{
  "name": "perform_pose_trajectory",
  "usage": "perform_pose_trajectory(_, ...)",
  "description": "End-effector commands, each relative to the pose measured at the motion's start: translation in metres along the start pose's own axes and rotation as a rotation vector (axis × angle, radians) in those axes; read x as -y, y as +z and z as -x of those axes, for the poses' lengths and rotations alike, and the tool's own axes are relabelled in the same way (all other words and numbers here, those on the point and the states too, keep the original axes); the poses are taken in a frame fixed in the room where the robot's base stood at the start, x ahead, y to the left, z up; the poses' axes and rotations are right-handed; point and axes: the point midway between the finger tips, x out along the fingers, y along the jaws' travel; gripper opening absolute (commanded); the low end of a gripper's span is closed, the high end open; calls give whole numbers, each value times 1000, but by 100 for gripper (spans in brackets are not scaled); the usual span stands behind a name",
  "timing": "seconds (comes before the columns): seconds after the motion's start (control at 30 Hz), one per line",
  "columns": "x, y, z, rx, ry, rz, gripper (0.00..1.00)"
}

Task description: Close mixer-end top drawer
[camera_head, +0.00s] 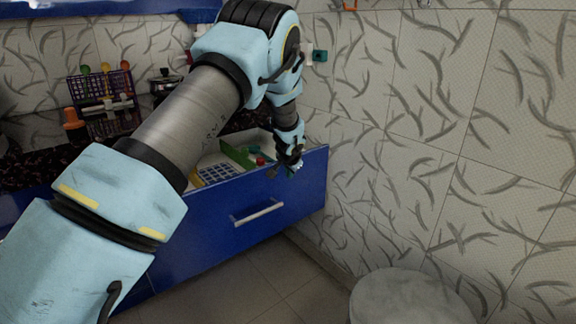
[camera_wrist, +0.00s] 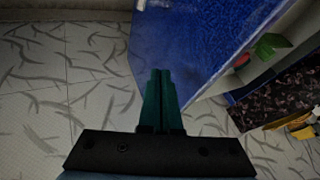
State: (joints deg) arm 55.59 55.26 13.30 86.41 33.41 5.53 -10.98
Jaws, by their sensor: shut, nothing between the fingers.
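The blue drawer (camera_head: 225,215) with a silver bar handle (camera_head: 257,213) stands open beside the tiled wall. Its inside shows a blue gridded item (camera_head: 218,173), a green item (camera_head: 238,156) and a small red one. My gripper (camera_head: 290,172) is at the top edge of the drawer front, near its right end. In the wrist view my gripper (camera_wrist: 161,74) has its dark green fingers together and empty. The blue drawer front (camera_wrist: 195,45) lies just beyond the fingertips there. Whether they touch it, I cannot tell. My arm hides the drawer's left part.
The patterned tile wall (camera_head: 420,120) runs close along the drawer's right side. A round grey stool top (camera_head: 412,300) stands at the lower right. A purple rack (camera_head: 100,88) and an orange-capped bottle (camera_head: 75,127) stand on the dark counter. Floor before the drawer is clear.

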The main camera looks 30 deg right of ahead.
Motion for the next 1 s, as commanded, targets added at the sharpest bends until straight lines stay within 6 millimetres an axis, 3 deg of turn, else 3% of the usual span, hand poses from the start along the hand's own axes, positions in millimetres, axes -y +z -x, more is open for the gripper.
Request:
perform_pose_trajectory(0.1, 18, 0, -9, 2, -2, 5, 0)
perform_pose_trajectory(0.3, 33, 0, -19, 0, -1, 3, 0)
perform_pose_trajectory(0.8, 37, 1, -22, 1, 0, 1, 0)
perform_pose_trajectory(1.0, 49, 1, -27, 1, -2, 5, 0)
